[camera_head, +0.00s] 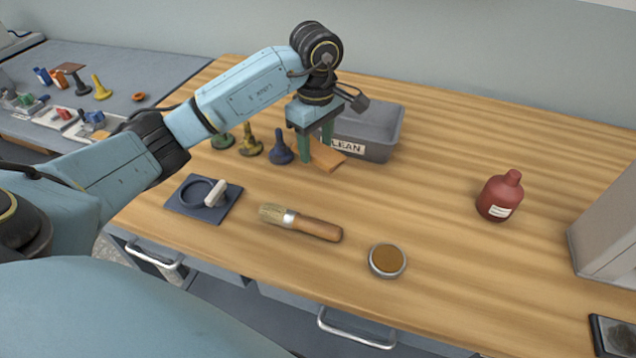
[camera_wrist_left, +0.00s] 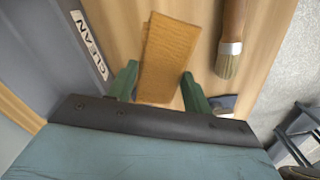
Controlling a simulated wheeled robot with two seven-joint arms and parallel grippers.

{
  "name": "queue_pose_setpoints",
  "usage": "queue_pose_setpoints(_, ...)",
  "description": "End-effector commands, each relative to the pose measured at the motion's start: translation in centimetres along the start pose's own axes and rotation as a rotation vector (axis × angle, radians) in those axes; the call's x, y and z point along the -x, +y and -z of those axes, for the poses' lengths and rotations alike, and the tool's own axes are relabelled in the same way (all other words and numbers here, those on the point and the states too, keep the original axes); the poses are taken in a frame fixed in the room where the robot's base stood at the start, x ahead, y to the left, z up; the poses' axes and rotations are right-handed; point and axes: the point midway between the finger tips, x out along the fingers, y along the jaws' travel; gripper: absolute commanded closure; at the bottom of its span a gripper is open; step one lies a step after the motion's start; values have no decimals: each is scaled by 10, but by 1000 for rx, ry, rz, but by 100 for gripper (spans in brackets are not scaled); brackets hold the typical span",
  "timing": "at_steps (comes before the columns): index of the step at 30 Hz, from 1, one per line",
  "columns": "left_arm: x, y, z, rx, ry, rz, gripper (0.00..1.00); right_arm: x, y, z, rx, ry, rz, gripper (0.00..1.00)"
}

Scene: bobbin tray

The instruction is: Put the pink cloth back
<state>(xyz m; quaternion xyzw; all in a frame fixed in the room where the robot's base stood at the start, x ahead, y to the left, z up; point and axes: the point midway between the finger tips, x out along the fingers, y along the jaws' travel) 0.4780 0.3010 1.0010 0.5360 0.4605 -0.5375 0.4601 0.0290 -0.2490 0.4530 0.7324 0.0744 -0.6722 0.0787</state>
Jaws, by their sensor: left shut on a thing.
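No pink cloth shows in either view. A folded orange cloth (camera_head: 327,156) is at the front left corner of the grey bin labelled CLEAN (camera_head: 388,152). My left gripper (camera_head: 314,152) points down with its green fingers shut on the cloth. The left wrist view shows the orange cloth (camera_wrist_left: 166,60) between the two fingers (camera_wrist_left: 158,84), its far end reaching out beyond them. The bin (camera_wrist_left: 45,60) is close beside it there. I cannot tell whether the cloth touches the table. The bin's inside is partly hidden by my arm. My right gripper is not in view.
Green, yellow and blue bobbin-like pieces (camera_head: 251,144) stand left of the gripper. A brush (camera_head: 312,227), a round tin (camera_head: 387,260) and a dark mat with a ring (camera_head: 226,208) lie nearer. A red bottle (camera_head: 500,195) stands right. The table's middle right is clear.

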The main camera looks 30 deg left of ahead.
Motion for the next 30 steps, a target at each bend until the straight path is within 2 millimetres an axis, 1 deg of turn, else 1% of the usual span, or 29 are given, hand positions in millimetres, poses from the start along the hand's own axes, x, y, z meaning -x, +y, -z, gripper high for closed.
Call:
queue_pose_setpoints(1, -12, -2, -1, 3, -3, 7, 68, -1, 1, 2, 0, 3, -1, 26)
queue_pose_setpoints(3, -26, -1, -1, 2, -2, 6, 68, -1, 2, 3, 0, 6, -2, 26)
queue_pose_setpoints(6, -41, -1, -1, 1, -2, 4, 68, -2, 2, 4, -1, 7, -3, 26)
queue_pose_setpoints(13, -59, -1, 0, -2, -1, 2, 68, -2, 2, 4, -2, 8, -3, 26)
queue_pose_setpoints(18, -84, -1, -1, -3, -2, 3, 68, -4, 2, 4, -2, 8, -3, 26)
queue_pose_setpoints(20, -87, 0, -1, -2, -1, 1, 68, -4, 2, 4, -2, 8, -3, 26)
queue_pose_setpoints(26, -87, 0, 0, -3, 0, 0, 68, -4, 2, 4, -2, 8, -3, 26)
queue_pose_setpoints(30, -90, 0, 0, -4, 1, 0, 68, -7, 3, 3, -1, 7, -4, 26)
